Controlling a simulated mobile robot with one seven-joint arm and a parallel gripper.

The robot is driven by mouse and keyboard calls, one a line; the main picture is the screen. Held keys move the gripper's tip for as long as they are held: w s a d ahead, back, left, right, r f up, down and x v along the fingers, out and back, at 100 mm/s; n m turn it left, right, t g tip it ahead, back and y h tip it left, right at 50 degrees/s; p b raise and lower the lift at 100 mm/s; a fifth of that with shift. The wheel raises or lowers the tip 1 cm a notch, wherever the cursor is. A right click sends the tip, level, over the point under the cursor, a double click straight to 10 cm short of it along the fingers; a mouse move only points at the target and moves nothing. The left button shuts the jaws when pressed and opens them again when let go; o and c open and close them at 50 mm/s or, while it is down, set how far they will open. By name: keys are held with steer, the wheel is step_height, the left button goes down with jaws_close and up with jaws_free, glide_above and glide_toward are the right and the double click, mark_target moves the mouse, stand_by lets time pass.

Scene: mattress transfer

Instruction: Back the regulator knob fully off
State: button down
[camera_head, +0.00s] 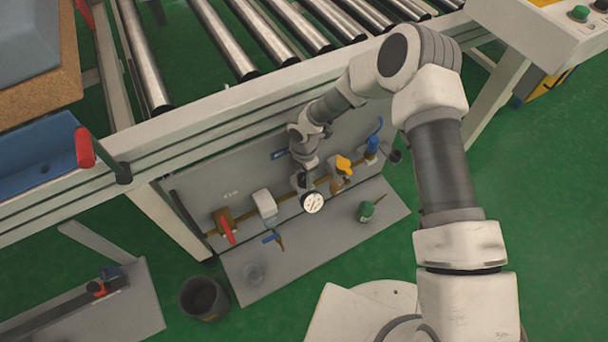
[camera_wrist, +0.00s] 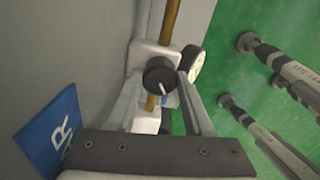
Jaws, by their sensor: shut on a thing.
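The regulator knob (camera_wrist: 160,75) is a round dark knob with a white mark on its face, seen in the wrist view. My gripper (camera_wrist: 161,82) is shut on the knob, with one pale finger on each side of it. The regulator's pale body and a brass pipe (camera_wrist: 172,22) show behind the knob. A white round gauge (camera_head: 312,202) is on the regulator in the head view, and it shows edge-on in the wrist view (camera_wrist: 194,66). In the head view my gripper (camera_head: 304,168) covers the knob.
A red-handled valve (camera_head: 226,228), a yellow fitting (camera_head: 343,164) and a blue one (camera_head: 373,143) share the pipe. A blue label (camera_wrist: 52,132) lies beside my gripper. A green-capped item (camera_head: 366,211) stands on the grey shelf. The roller conveyor frame (camera_head: 230,107) runs above.

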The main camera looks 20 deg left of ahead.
mark_target(304, 177)
steer(key=shift+n, duration=1)
steer(key=shift+c, duration=1.4)
jaws_free()
step_height(304, 177, up, 17)
steer(key=p, duration=0.5)
steer(key=shift+r, duration=0.2)
